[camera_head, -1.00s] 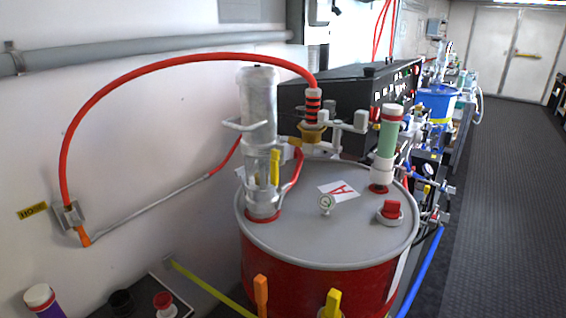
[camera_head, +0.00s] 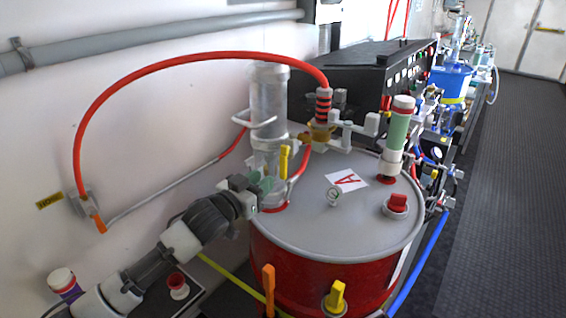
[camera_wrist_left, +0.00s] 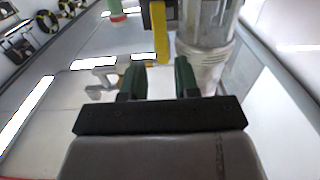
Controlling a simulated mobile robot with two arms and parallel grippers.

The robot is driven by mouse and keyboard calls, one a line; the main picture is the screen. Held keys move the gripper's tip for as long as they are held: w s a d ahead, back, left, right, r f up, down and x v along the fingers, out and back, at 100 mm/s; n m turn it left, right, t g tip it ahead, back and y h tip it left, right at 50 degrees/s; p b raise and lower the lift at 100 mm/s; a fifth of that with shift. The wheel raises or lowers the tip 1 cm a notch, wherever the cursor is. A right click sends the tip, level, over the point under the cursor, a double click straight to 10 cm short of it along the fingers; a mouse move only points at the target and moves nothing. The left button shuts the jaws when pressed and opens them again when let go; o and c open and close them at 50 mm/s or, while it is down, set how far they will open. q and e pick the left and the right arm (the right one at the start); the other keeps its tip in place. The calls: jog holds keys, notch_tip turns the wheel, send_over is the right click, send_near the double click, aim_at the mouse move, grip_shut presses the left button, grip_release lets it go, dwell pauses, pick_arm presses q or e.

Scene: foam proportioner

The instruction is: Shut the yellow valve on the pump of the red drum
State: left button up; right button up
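The red drum (camera_head: 300,268) with its grey lid stands in the middle of the head view. A clear-and-grey pump (camera_head: 268,100) rises from the left of the lid. The pump's yellow valve handle (camera_head: 284,163) hangs upright on its right side. In the left wrist view the yellow handle (camera_wrist_left: 161,35) lies just beyond the fingertips, with the pump body (camera_wrist_left: 205,45) to its right. My left gripper (camera_head: 264,184) is beside the lower pump. Its green fingers (camera_wrist_left: 158,78) are apart and empty, and I see no contact with the handle. My right gripper is not in view.
Orange (camera_head: 268,284) and yellow (camera_head: 336,295) handles sit low on the drum's front. Open floor lies at right.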

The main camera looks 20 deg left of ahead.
aim_at(282, 166)
pick_arm(q)
jog(key=p+x, duration=0.1)
jog(key=x, duration=0.7)
jog(key=shift+w+f+p, duration=0.1)
jog(key=shift+w+p, duration=0.05)
jog(key=shift+p, duration=0.2)
grip_shut()
